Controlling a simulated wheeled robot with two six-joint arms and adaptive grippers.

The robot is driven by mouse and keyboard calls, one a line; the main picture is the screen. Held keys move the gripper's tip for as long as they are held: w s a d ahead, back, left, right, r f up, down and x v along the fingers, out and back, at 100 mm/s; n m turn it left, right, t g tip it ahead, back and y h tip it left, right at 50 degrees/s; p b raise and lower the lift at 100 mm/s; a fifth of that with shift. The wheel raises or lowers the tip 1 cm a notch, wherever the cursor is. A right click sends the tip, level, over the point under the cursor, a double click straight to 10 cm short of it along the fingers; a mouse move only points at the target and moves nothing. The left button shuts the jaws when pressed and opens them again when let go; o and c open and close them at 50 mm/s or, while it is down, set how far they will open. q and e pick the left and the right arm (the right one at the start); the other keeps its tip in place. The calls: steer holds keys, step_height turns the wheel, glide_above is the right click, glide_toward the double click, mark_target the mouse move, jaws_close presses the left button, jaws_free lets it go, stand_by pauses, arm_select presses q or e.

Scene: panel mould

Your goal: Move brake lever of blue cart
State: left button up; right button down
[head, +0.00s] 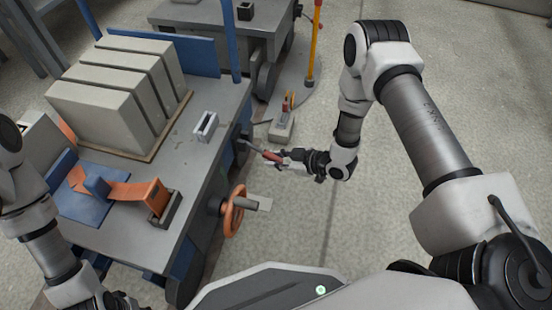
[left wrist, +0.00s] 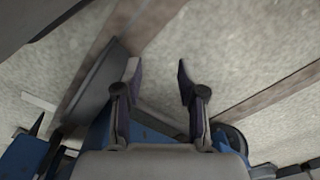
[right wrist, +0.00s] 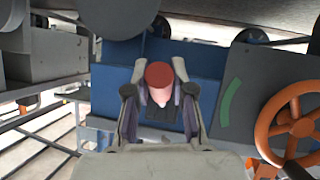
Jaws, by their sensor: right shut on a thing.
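The blue cart (head: 190,165) has a grey top and stands left of centre in the head view. Its brake lever (head: 265,153) is a thin rod with a red-orange grip, sticking out from the cart's right side. My right gripper (head: 283,156) is shut on the lever's red grip; in the right wrist view the round red end (right wrist: 159,76) sits between its two fingers. My left gripper is open and empty in the left wrist view (left wrist: 158,75), with floor and blue parts beyond it. In the head view the left fingers are hard to make out at the lower left.
An orange handwheel (head: 234,211) sticks out from the cart's side near the lever, and shows right of my gripper in the right wrist view (right wrist: 291,128). Grey blocks (head: 118,85) and an orange strap (head: 135,192) lie on the cart. A yellow post (head: 314,45) stands behind. Floor at right is clear.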

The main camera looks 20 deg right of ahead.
steer(key=shift+w, duration=0.1)
steer(key=c, duration=1)
jaws_free()
steer(key=shift+a, duration=0.1)
steer(key=shift+o, duration=0.2)
steer(key=v, duration=1.2)
steer(key=shift+f, duration=0.1)
